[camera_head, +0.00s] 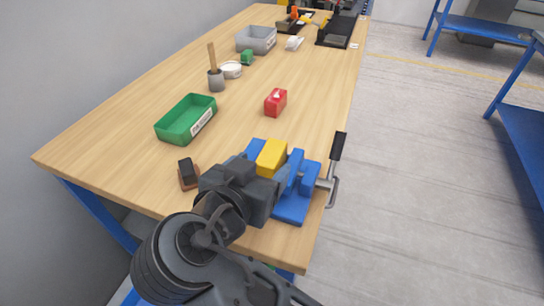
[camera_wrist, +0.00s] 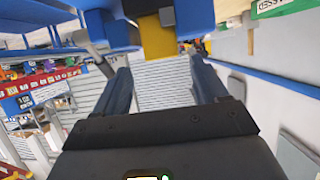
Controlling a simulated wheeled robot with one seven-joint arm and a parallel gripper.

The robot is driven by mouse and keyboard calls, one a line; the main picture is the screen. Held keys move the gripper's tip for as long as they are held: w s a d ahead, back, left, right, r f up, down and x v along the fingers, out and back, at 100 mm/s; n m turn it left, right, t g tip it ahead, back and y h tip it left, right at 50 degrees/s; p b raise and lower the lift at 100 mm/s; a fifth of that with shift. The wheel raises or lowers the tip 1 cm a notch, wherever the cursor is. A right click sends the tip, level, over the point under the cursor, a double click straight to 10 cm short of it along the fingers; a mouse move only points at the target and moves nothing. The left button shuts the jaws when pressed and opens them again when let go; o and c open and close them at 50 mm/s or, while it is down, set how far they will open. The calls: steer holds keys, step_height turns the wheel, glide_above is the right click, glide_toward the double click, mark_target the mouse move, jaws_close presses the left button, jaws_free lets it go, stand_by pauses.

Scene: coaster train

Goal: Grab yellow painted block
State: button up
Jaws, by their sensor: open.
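The yellow painted block (camera_head: 271,157) sits in a blue vise (camera_head: 295,205) near the front of the wooden table, between its blue jaws. In the wrist view the yellow block (camera_wrist: 158,38) is at the top, ahead of my gripper, with blue vise parts (camera_wrist: 194,17) on both sides. My gripper (camera_wrist: 162,80) is open. Its two dark fingers stand apart with nothing between them, short of the block. In the head view my dark grey wrist and gripper body are at the near left of the vise and hide part of it. The fingertips are not clear there.
The vise's metal handle with a black grip (camera_head: 338,146) sticks out past the right table edge. A brown-black brush-like item (camera_head: 188,174) lies left of my gripper. A green tray (camera_head: 172,128), a red block (camera_head: 276,103) and a grey bin (camera_head: 250,42) stand farther back.

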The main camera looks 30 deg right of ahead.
mark_target(270, 155)
steer(key=shift+p+x, duration=0.3)
steer(key=shift+x, duration=1.65)
steer(key=shift+w+a, duration=0.1)
steer(key=shift+w, duration=0.05)
steer(key=shift+c, duration=0.3)
steer(key=c, duration=1.2)
steer(key=shift+r, duration=0.1)
jaws_close()
